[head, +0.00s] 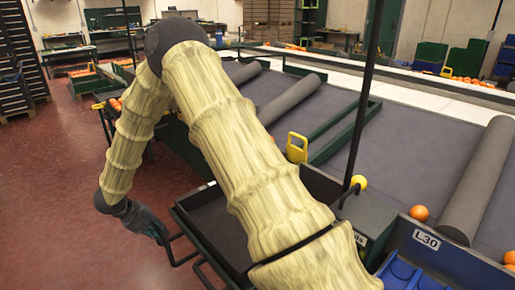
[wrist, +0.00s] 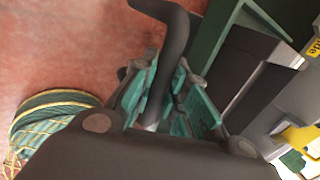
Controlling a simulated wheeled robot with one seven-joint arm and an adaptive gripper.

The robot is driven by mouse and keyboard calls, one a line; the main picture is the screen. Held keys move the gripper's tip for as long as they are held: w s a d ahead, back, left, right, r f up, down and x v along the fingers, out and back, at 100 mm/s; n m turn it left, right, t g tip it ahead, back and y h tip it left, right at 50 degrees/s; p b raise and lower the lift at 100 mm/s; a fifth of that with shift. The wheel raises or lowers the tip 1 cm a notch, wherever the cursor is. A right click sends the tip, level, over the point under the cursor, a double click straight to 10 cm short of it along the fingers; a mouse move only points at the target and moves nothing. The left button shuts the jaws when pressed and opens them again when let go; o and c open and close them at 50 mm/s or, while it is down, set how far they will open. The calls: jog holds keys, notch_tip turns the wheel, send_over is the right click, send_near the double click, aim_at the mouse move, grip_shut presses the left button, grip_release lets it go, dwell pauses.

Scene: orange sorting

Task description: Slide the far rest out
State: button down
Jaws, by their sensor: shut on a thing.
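The far rest (head: 173,261) is a dark bent bar at the left side of a dark tray with a green frame (head: 186,222) in the head view. My gripper (head: 160,234) is at its outer end, low beside the tray. In the wrist view the bar (wrist: 176,35) runs between the teal finger pads of my gripper (wrist: 165,105), and they are closed around it. Its curved end sticks out past the fingers. A second similar dark bar (head: 208,282) lies nearer in the head view. My arm hides part of the tray.
A sorting table with a grey bed (head: 410,145) and rollers (head: 290,98) stands to the right. A yellow handle (head: 297,147) and a thin black post (head: 362,100) rise near the tray. Red floor (head: 60,190) is open at left. A green net bundle (wrist: 45,120) lies on the floor.

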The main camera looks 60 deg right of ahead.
jog(key=shift+w+a, duration=0.15)
jog(key=shift+a, duration=0.35)
jog(key=shift+w+a, duration=0.15)
jog(key=shift+a, duration=0.35)
jog(key=c, duration=1)
grip_release()
jog(key=shift+c, duration=0.2)
jog(key=shift+r, duration=0.1)
notch_tip(320, 180, up, 7)
jog(key=p, duration=0.6)
